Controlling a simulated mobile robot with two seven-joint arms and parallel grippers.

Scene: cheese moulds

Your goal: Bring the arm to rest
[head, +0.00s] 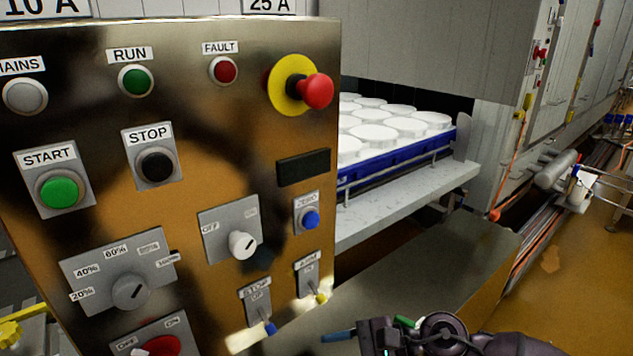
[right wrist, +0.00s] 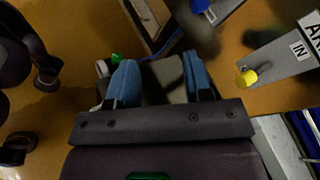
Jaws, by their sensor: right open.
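My right gripper (head: 338,336) shows at the bottom of the head view, with a blue finger just below the panel's lower right corner. In the right wrist view the same gripper (right wrist: 161,80) has its two blue fingers apart, with nothing visible held between them. The brassy control panel (head: 200,190) fills the left of the head view. Its yellow-tipped lever (head: 322,297) and blue-tipped lever (head: 270,328) are above and left of the gripper. The wrist view shows the yellow-tipped lever (right wrist: 246,78) to the right of the fingers, apart from them. My left gripper is out of view.
The panel also carries a red emergency button (head: 318,91), a green start button (head: 60,192) and a black stop button (head: 155,166). Behind it, a blue tray (head: 410,156) of white round moulds sits on a pale ledge (head: 400,205). Open brown floor (head: 570,270) lies to the right.

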